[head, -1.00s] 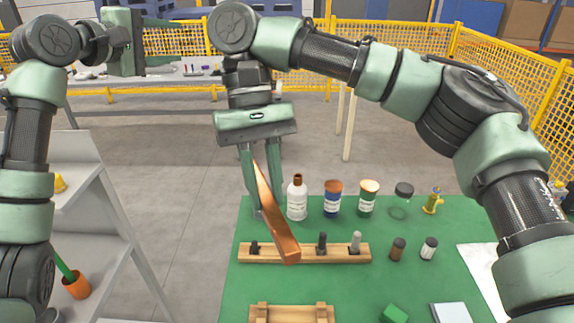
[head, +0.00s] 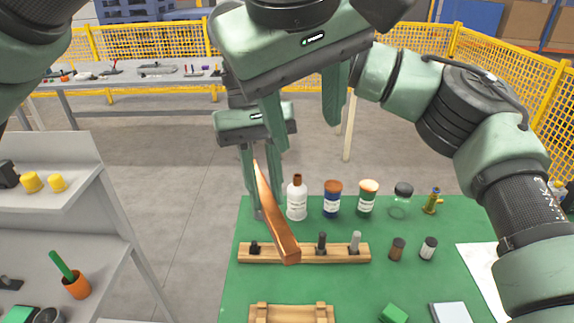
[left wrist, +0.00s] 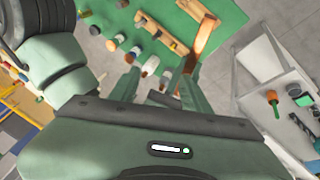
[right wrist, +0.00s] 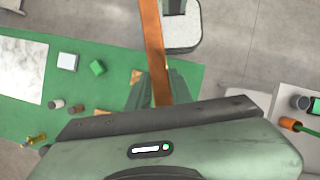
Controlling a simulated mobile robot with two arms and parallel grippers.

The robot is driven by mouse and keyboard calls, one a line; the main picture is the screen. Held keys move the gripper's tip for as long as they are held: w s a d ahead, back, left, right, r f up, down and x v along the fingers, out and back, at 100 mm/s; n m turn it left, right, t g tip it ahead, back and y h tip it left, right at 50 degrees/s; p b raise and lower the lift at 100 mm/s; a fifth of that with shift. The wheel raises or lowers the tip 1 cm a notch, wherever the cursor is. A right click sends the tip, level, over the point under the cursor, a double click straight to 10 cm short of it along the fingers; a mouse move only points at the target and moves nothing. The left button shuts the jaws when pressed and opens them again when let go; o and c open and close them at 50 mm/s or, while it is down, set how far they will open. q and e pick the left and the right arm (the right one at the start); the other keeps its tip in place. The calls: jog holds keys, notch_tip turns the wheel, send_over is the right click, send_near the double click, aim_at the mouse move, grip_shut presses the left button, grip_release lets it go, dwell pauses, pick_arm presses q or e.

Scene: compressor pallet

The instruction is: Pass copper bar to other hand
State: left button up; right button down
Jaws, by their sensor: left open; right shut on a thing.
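The copper bar (head: 277,225) is long and slants down toward the front in the head view, above the green table. My right gripper (head: 265,200) is shut on it near its upper end; the bar also runs between its fingers in the right wrist view (right wrist: 153,45). My left gripper (head: 305,136) is open and empty, pointing down, nearer the camera and above the right gripper, partly covering it.
A wooden rack (head: 310,253) with pegs stands under the bar on the green table (head: 350,290). A white bottle (head: 297,200), several jars and a green block (head: 393,314) are close by. A grey shelf (head: 75,220) stands at left. Yellow fencing (head: 500,85) runs behind.

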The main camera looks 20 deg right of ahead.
aim_at(273, 214)
jog(key=shift+w, duration=0.1)
pick_arm(q)
jog(key=w+a+f+y, duration=0.1)
jog(key=f, duration=0.4)
jog(key=w+a+f+y, duration=0.1)
jog(key=f, duration=0.4)
jog(key=w+a+f+y, duration=0.1)
jog(key=f, duration=0.5)
jog(key=shift+a, duration=0.15)
grip_shut()
jog(key=shift+a, duration=0.1)
pick_arm(e)
jog(key=shift+d, duration=0.15)
dwell(0.5)
jog(key=c, duration=1.2)
grip_release()
jog(key=shift+o, duration=0.2)
